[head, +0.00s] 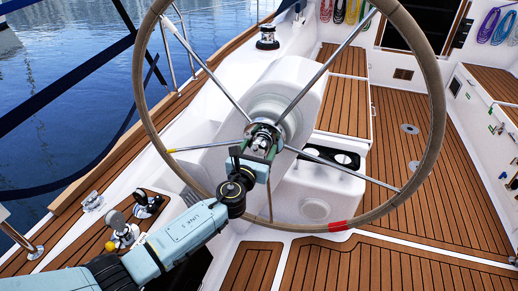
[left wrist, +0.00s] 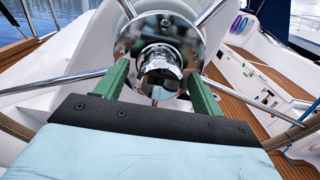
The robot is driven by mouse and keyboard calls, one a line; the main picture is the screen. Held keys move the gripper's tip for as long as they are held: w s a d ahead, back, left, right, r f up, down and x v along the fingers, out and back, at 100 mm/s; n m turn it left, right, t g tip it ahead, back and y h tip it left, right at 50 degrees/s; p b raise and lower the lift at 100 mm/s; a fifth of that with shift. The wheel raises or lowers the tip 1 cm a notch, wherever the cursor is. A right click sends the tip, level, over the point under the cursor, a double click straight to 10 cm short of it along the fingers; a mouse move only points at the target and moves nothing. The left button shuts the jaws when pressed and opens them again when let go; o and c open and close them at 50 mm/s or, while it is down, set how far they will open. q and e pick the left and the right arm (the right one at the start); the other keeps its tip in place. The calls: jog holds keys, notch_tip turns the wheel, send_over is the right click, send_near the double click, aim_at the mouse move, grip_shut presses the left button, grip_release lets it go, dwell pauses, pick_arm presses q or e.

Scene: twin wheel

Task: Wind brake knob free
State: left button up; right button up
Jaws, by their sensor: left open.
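The brake knob (left wrist: 160,66) is a shiny chrome cylinder in the middle of the round chrome hub plate (left wrist: 135,42) in the left wrist view. In the head view the chrome hub (head: 264,131) is at the centre of the big steering wheel (head: 436,105), partly hidden by my gripper. My left gripper (head: 256,147) is right in front of the hub. Its green fingers also show in the left wrist view (left wrist: 159,75), open, one on each side of the knob. I cannot tell whether either finger touches it. My right gripper is in neither view.
Metal spokes (head: 328,68) run from the hub to the tan rim around my left arm. A white pedestal (head: 293,85) stands behind the wheel. Chrome winch-like fittings (head: 122,228) are at the lower left. Teak deck (head: 420,190) is open at the right.

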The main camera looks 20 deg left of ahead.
pick_arm(q)
jog(key=c, duration=1)
